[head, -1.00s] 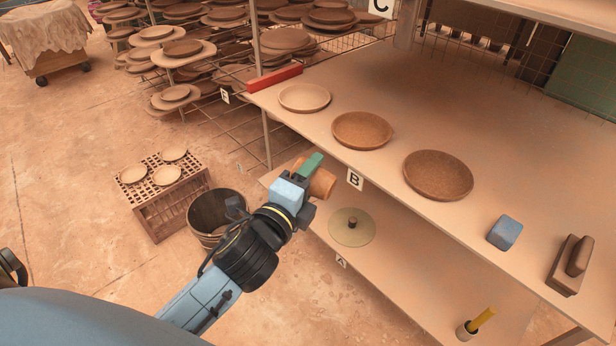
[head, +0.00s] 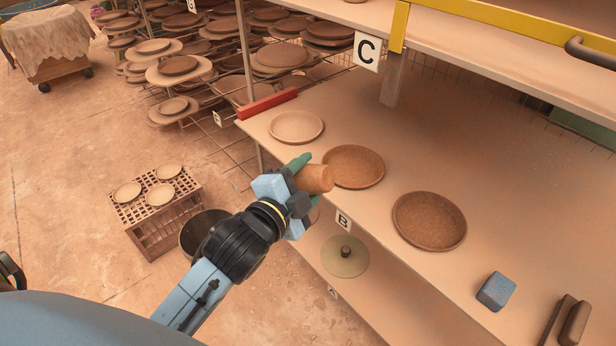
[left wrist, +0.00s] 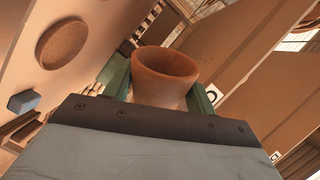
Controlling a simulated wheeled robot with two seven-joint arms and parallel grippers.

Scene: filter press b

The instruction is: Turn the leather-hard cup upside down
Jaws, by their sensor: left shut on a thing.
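The leather-hard cup (head: 315,179) is orange-brown and held in my left gripper (head: 301,181), whose green fingers close on its sides. In the head view the cup lies on its side, its far end pointing right, in front of the middle brown plate. In the left wrist view the cup (left wrist: 165,85) sits between the green fingers (left wrist: 160,92), and its wide round mouth shows at the end away from the gripper. The gripper is by the front edge of the shelf board marked B (head: 342,220); I cannot tell the gap. My right gripper is out of view.
On the board are a pale plate (head: 296,126), two brown plates (head: 354,166) (head: 429,221), a blue block (head: 496,291) and a brown tool (head: 568,322). A red bar (head: 267,104) lies at its left end. A round disc (head: 345,256) is on the lower shelf.

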